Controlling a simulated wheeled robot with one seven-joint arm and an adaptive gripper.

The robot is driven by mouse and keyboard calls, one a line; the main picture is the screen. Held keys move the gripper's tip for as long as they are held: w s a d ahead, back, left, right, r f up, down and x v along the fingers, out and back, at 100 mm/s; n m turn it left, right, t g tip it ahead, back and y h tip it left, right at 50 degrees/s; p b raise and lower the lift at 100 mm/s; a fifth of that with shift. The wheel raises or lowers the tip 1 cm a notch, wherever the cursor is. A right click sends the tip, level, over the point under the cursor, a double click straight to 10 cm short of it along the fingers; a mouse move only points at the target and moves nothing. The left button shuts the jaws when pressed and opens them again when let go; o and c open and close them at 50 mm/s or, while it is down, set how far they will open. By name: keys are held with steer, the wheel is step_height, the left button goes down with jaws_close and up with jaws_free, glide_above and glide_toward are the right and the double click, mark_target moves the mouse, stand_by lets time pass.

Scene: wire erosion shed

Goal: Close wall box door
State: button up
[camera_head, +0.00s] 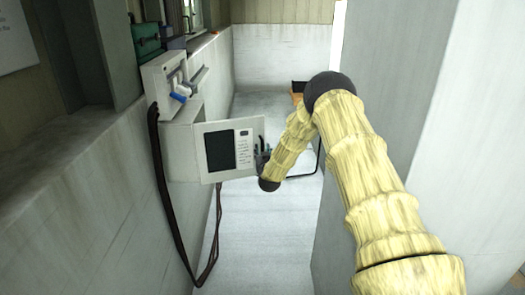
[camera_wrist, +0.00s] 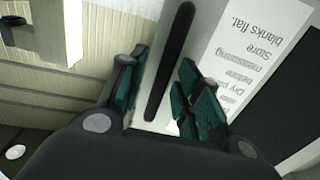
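The wall box (camera_head: 183,148) is a pale grey box on the left wall. Its door (camera_head: 212,127) stands swung out from the wall, with a dark panel and a printed label on its face. My gripper (camera_head: 262,158) is at the door's right edge. In the wrist view the door shows a dark bar handle (camera_wrist: 172,55), a white label (camera_wrist: 255,50) and part of the dark panel (camera_wrist: 296,98). My gripper (camera_wrist: 163,95) has its two green-padded fingers apart, on either side of the handle's near end. I cannot tell whether they touch it. The box's interior is hidden.
A grey unit with blue-handled levers (camera_head: 172,85) is mounted above the box. A green case (camera_head: 146,38) sits on the ledge behind it. Dark cables (camera_head: 163,190) hang down the left wall. A large pale cabinet side (camera_head: 425,90) bounds the right. The floor between (camera_head: 265,225) is clear.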

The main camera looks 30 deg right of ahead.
steer(key=shift+w+d, duration=0.1)
steer(key=shift+w, duration=0.05)
jaws_close()
steer(key=shift+w+f, duration=0.1)
